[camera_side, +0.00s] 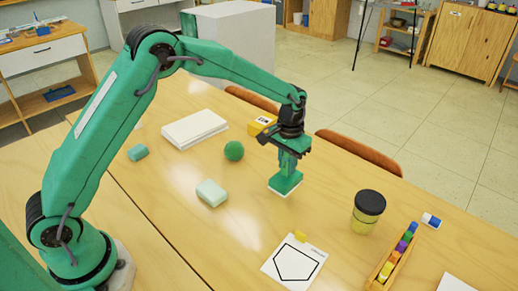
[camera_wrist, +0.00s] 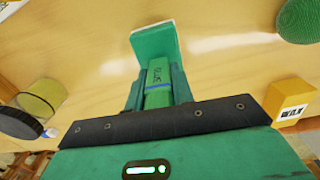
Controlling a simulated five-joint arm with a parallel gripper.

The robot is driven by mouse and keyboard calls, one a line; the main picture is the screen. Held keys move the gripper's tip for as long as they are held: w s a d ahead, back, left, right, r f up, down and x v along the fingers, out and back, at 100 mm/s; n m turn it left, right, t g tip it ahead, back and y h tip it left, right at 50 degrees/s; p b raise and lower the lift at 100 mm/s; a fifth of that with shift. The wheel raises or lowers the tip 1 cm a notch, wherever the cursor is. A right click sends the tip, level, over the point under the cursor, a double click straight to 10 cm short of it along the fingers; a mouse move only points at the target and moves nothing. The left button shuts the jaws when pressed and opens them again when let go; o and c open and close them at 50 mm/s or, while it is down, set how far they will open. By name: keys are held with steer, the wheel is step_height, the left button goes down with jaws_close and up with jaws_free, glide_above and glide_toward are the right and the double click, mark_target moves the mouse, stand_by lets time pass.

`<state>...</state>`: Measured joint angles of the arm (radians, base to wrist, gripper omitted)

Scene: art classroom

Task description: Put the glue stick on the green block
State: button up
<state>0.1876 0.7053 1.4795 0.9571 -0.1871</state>
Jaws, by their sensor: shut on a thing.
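My gripper (camera_side: 288,163) points down over the table and is shut on the glue stick. In the wrist view the green glue stick (camera_wrist: 158,76), with lettering on its side, stands between the two fingers (camera_wrist: 156,92). The green block (camera_side: 285,183), with pale sides, lies directly below my gripper. The block also shows in the wrist view (camera_wrist: 153,40), just beyond the end of the glue stick. The glue stick's lower end is at or very near the block's top; I cannot tell whether they touch. In the side view the fingers mostly hide the glue stick.
A green ball (camera_side: 234,151), a yellow box (camera_side: 262,125) and a white stack (camera_side: 195,128) lie behind and left. A mint block (camera_side: 211,193) is left. A dark-lidded jar (camera_side: 368,210) and a tray of colored pieces (camera_side: 394,258) stand right. A pentagon card (camera_side: 294,263) lies in front.

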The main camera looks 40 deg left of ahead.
steer(key=shift+f, duration=0.25)
steer(key=o, duration=1)
steer(key=shift+r, duration=0.1)
step_height(320, 180, up, 12)
steer(key=shift+f, duration=0.15)
stand_by(0.6)
